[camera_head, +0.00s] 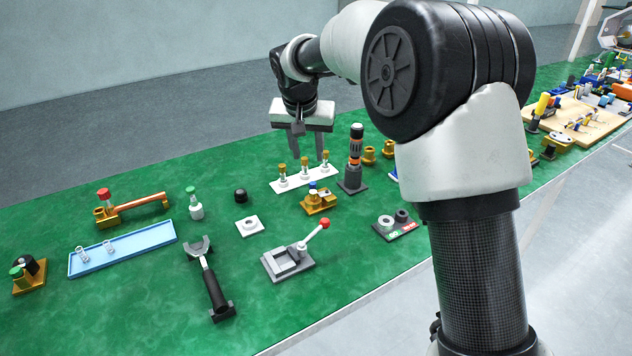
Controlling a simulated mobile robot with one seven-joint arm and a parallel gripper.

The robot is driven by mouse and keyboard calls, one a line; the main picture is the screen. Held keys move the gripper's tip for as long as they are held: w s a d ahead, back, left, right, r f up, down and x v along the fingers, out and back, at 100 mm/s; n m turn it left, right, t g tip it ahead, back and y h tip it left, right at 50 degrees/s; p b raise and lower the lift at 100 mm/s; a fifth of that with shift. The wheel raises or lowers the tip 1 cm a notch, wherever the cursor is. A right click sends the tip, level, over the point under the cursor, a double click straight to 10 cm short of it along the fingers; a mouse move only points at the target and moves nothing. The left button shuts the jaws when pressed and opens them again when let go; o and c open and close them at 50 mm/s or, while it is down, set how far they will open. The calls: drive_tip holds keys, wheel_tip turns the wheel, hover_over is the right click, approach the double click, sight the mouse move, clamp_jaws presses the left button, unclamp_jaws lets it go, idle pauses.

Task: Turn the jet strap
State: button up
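My gripper (309,155) hangs pointing down above the far part of the green table. Its two fingers are well apart, and nothing shows between them. It is above a white strip (318,174) carrying three small gold-topped vials. No part can be picked out for certain as the jet strap. A gold fixture with a long orange-brown bar (142,204) lies at the far left, with a red cap at its left end. A small gold fixture with a blue top (318,201) stands just in front of the white strip. My gripper appears clear of these things.
A black-and-orange tool (355,150) stands upright right of the gripper. A grey lever block with a red knob (290,262), a black-handled wrench-like tool (211,284) and a blue tray (122,249) lie nearer. My arm hides part of the table's right side.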

sight(313, 183)
drive_tip(key=b+x, duration=0.2)
drive_tip(key=x, duration=1.1)
drive_tip(key=shift+d, duration=0.1)
